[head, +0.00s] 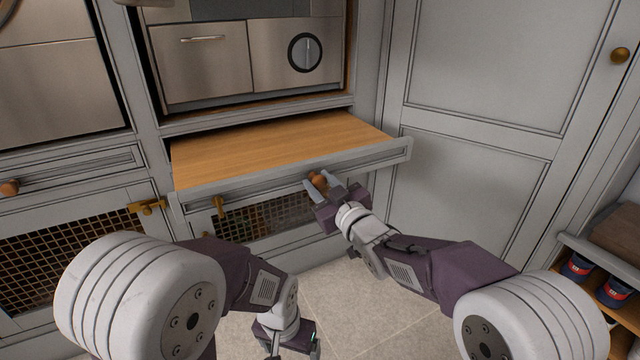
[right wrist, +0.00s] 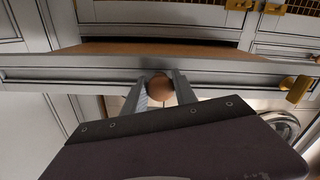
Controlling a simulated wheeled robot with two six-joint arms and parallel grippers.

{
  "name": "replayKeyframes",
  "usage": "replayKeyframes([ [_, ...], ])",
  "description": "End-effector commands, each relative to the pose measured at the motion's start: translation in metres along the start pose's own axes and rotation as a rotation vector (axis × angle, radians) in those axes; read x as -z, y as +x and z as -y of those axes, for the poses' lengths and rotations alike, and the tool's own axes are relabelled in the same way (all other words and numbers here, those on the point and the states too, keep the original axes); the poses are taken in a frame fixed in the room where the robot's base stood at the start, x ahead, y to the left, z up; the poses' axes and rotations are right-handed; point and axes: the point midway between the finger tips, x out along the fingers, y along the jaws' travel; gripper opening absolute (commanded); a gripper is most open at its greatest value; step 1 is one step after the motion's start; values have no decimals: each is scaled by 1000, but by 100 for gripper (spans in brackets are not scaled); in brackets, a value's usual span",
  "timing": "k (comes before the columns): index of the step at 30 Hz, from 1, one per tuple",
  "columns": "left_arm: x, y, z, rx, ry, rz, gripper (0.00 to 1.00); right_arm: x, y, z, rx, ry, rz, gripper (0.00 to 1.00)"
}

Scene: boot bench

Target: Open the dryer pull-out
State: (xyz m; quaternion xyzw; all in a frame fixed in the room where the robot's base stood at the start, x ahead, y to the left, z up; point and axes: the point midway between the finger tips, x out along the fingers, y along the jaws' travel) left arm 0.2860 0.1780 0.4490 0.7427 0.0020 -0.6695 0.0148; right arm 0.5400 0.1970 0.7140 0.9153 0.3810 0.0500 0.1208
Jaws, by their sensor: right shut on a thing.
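The dryer pull-out (head: 270,146) is a wooden shelf with a grey front, below the steel dryer (head: 246,55). It stands well out from the cabinet, its wooden top bare. My right gripper (head: 322,183) is shut on the round copper-coloured knob (head: 318,179) at the middle of the pull-out's front. In the right wrist view the knob (right wrist: 160,88) sits between the two fingers, against the grey front (right wrist: 100,68). My left gripper (head: 287,338) is low at the bottom of the head view, away from the pull-out; its fingers are not clear enough to judge.
Below the pull-out are cabinet doors with brass mesh (head: 265,215) and brass latches (head: 148,206). Another closed drawer with a knob (head: 10,188) is at left. The tiled floor (head: 370,300) in front is clear.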

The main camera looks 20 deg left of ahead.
Motion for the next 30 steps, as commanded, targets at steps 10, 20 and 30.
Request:
replayKeyframes([
  [10, 0, 0, 0, 0, 0, 0, 87, 0, 0, 0, 0, 1, 0, 55],
  [20, 0, -3, 0, 0, 0, 0, 87, 2, -4, -1, 0, 0, -1, 55],
  [30, 3, -25, 0, 0, 0, 0, 87, 3, -62, -2, -1, 0, 2, 55],
])
